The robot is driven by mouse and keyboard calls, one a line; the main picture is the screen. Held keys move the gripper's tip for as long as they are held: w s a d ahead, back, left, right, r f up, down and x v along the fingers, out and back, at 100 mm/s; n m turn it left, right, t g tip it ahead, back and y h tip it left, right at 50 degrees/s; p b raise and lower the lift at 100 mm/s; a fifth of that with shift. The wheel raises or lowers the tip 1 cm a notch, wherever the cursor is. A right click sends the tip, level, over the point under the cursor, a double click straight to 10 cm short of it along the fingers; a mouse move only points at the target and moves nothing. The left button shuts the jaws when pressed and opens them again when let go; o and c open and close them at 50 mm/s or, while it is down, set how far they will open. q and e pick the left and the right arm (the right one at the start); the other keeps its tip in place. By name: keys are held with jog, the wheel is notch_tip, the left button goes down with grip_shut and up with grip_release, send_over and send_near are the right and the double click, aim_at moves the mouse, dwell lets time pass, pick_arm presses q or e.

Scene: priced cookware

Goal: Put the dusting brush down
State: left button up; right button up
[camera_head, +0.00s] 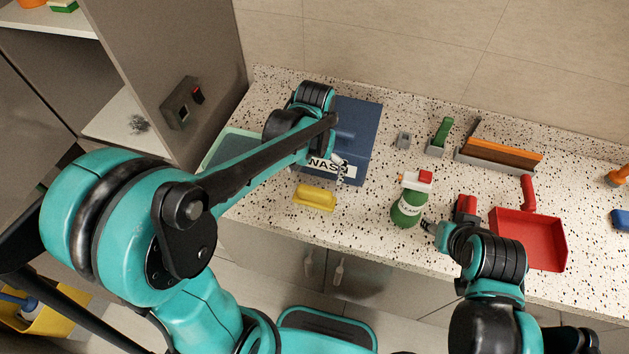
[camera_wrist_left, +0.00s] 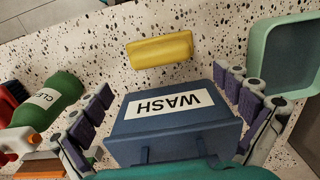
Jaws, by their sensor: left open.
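My left gripper (camera_head: 338,165) is open over the dark blue WASH bin (camera_head: 357,120). I cannot pick out the dusting brush with certainty. A green-handled item (camera_head: 442,132) stands in a small grey holder, and an orange-and-brown item (camera_head: 505,145) lies in a grey tray at the back. My right gripper (camera_head: 430,227) is low beside the green bottle (camera_head: 407,208); its fingers are too small to read.
A yellow sponge (camera_head: 315,197) lies in front of the bin, and a pale green basin (camera_head: 225,147) is left of it. A red dustpan (camera_head: 530,238) and a red-and-black item (camera_head: 467,206) lie right of the bottle. Speckled counter is bare between bin and bottle.

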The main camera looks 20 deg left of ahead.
pick_arm(q)
jog(key=s+a+r+t, duration=0.4)
jog(key=s+r+t, duration=0.3)
jog(key=s, duration=0.3)
jog(key=shift+s+a, duration=0.15)
jog(key=shift+a, duration=0.2)
jog(key=shift+f, duration=0.1)
